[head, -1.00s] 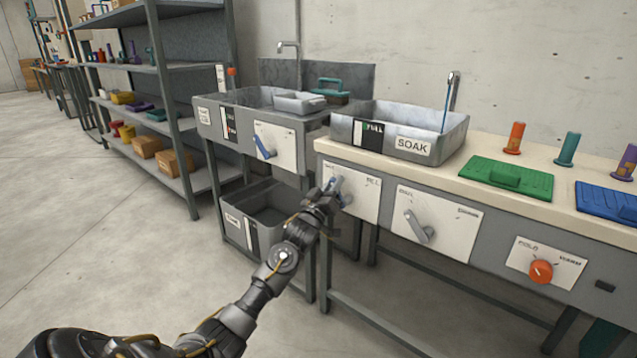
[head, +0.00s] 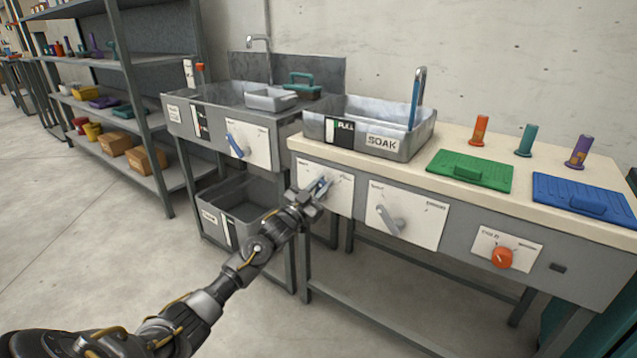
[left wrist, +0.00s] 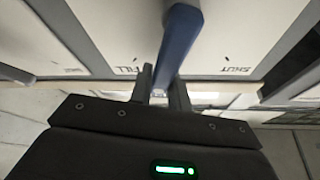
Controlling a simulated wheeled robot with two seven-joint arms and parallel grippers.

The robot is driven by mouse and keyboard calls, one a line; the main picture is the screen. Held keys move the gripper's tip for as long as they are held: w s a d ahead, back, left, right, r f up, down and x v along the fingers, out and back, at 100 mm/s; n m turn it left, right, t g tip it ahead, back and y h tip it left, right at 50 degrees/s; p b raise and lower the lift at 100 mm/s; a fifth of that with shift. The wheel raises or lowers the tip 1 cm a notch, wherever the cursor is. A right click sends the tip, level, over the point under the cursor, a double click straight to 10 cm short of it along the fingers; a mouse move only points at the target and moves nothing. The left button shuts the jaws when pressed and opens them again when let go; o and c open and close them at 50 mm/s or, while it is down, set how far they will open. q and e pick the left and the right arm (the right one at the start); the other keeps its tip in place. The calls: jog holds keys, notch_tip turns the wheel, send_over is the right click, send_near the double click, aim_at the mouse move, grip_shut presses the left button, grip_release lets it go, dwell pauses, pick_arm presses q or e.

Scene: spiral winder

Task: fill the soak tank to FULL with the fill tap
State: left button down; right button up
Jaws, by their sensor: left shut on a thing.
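The grey soak tank (head: 450,126) stands on the bench with a SOAK label and a black-and-white FULL gauge (head: 339,131) on its front. The fill tap's blue lever (head: 320,185) is on a white panel below the tank. My left gripper (head: 313,196) is shut on this lever (left wrist: 178,45). In the left wrist view the panel shows FILL and SHUT labels, upside down. The gauge's exact level is too small to read. My right gripper is not in view.
A second panel with a grey lever (head: 391,217) and a panel with an orange knob (head: 502,257) are to the right. Green (head: 470,171) and blue (head: 585,198) lids lie on the bench. A sink (head: 222,100) with a blue lever (head: 238,144) is left. Open floor lies in front.

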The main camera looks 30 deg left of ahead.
pick_arm(q)
jog(key=shift+d+f+m, duration=0.1)
jog(key=shift+d+m, duration=0.1)
jog(key=shift+m, duration=0.1)
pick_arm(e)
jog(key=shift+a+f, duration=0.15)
pick_arm(q)
jog(key=c, duration=1.3)
grip_release()
jog(key=shift+s+a+f, duration=0.1)
jog(key=shift+s, duration=0.2)
jog(key=p+v, duration=0.1)
jog(key=v, duration=0.9)
jog(key=shift+a+p, duration=0.1)
jog(key=shift+p, duration=0.3)
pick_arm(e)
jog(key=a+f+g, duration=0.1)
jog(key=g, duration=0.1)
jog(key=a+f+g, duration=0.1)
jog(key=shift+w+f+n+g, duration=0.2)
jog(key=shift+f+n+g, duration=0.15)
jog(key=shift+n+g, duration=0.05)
